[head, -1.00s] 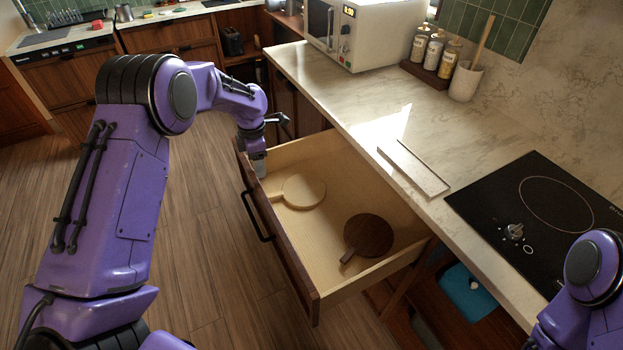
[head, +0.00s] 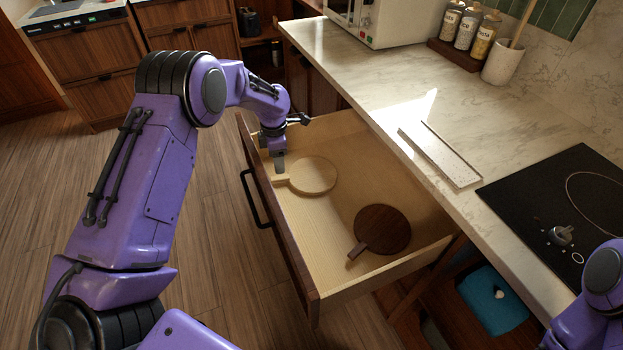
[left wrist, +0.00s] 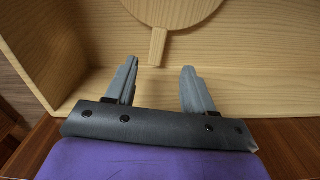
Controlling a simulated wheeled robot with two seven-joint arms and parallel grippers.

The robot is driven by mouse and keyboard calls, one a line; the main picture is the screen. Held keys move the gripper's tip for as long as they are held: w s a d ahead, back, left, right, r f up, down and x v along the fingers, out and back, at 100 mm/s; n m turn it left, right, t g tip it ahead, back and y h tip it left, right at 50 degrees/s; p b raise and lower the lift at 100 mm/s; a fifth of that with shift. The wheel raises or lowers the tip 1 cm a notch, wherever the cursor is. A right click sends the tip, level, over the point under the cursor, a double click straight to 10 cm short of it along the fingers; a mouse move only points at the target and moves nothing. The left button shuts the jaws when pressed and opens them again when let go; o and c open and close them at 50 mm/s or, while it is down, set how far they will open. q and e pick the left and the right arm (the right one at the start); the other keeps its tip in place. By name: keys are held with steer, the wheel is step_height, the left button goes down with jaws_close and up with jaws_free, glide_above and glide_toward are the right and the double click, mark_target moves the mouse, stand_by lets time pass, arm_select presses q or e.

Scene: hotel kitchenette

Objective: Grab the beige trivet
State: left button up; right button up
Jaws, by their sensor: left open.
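The beige trivet (head: 314,176) is a round, light wooden board with a short handle, lying flat in the open drawer (head: 350,279). Its handle points left in the head view. In the left wrist view the trivet (left wrist: 172,12) is at the top, its handle pointing down toward the gap between my fingers. My left gripper (head: 280,165) is just above the handle end. It is open and empty, its two fingers apart in the left wrist view (left wrist: 159,85).
A dark brown round trivet (head: 383,229) lies in the same drawer, nearer and to the right. The drawer walls stand close around my left gripper. The counter (head: 400,95) with a flat pale board (head: 440,155) runs along the right. Bare drawer floor separates the trivets.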

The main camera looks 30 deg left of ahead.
mark_target(282, 177)
arm_select(q)
steer(key=f, duration=0.5)
steer(key=f+p, duration=0.1)
steer(key=f, duration=0.1)
steer(key=shift+w+f, duration=0.3)
steer(key=shift+w, duration=0.1)
steer(key=shift+d, duration=0.1)
jaws_close()
